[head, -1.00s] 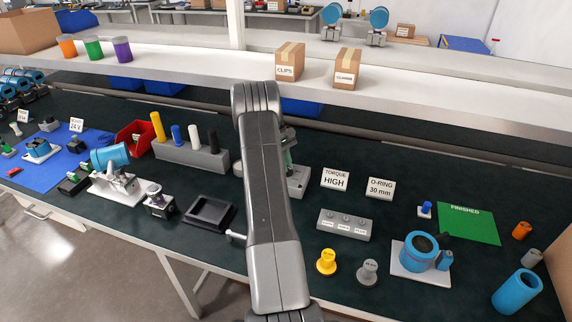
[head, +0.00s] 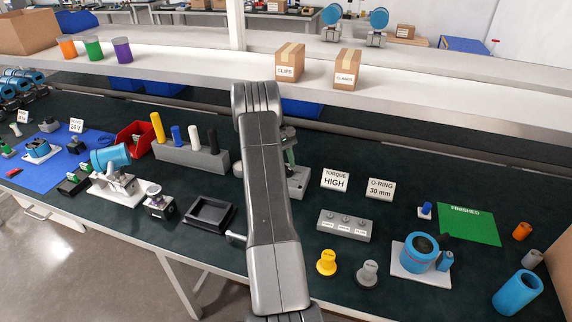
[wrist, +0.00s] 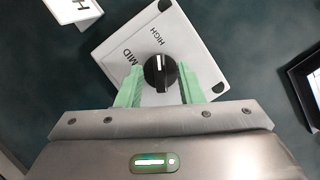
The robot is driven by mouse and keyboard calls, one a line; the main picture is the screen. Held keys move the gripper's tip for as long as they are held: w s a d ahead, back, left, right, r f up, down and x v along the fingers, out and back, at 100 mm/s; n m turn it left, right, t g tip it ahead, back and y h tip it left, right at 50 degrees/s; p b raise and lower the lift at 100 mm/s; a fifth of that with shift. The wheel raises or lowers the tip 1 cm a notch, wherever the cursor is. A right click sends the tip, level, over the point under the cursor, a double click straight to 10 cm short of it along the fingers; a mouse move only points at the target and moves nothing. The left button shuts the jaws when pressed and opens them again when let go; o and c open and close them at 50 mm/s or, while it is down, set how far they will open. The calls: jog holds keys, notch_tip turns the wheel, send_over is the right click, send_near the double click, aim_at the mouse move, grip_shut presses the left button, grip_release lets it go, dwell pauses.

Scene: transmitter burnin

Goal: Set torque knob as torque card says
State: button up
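The torque card (head: 335,180) reads "TORQUE HIGH" and stands right of my arm in the head view; a corner of a card with an "H" shows in the wrist view (wrist: 72,10). The torque knob (wrist: 159,74) is black with a white mark, on a light grey box (wrist: 185,35) labelled MID and HIGH. The mark points up in the wrist view, roughly toward HIGH. My gripper (wrist: 160,76) has its green fingers on either side of the knob, apart, with narrow gaps seeming to show. In the head view my arm hides most of the box (head: 299,184).
An O-ring card (head: 380,189) and a grey block with several labelled holes (head: 344,225) stand to the right. A black tray (head: 208,214) lies left of my arm. A shelf with boxes (head: 347,70) runs behind.

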notch_tip(320, 180, up, 10)
jog(key=b, duration=0.1)
jog(key=shift+f, duration=0.25)
jog(key=shift+f, duration=0.1)
notch_tip(320, 180, down, 10)
jog(key=shift+r+p, duration=0.1)
jog(key=shift+p, duration=0.55)
jog(key=shift+n, duration=0.3)
